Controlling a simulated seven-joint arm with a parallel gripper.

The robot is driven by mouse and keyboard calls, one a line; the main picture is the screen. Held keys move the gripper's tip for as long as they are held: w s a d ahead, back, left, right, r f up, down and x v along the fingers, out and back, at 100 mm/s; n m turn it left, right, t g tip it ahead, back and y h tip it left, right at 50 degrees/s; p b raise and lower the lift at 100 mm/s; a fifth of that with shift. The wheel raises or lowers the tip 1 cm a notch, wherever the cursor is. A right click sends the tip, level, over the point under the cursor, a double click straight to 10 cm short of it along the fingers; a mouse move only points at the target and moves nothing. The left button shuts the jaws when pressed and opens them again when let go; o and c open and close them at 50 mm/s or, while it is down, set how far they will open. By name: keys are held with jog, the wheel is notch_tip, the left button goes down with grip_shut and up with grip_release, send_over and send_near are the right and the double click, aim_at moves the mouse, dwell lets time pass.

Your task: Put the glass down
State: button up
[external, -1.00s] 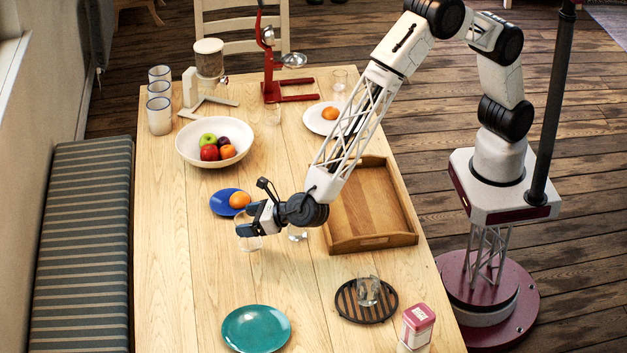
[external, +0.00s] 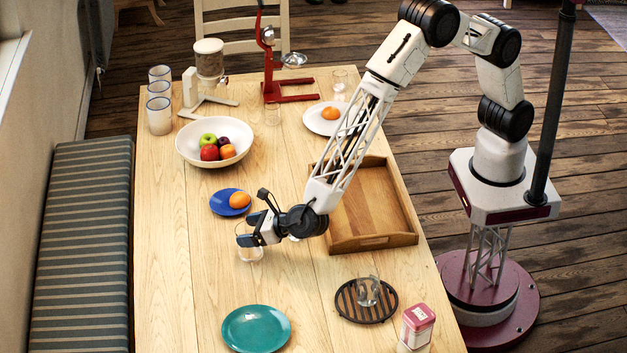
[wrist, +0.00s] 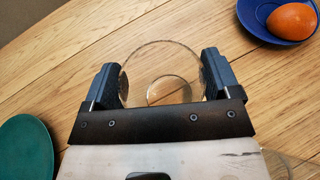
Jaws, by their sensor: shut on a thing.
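A clear glass (external: 250,254) is between the two fingers of my gripper (external: 245,234), over the left-middle part of the wooden table (external: 200,290). In the wrist view my gripper (wrist: 161,82) has a dark finger on each side of the round glass (wrist: 160,52), shut on it. The glass looks upright, with its lower part showing below the fingers. I cannot tell for sure whether its base touches the table.
A blue plate (external: 222,207) with an orange (external: 239,200) lies just behind my gripper. A teal plate (external: 256,329) lies in front. A wooden tray (external: 371,243), a dark slatted trivet (external: 348,306) with a glass, and a pink tin (external: 417,327) are to the right.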

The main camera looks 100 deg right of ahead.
jog(key=shift+f, duration=0.15)
jog(key=o, duration=1.2)
jog(key=shift+r, duration=0.2)
jog(key=v, duration=1.2)
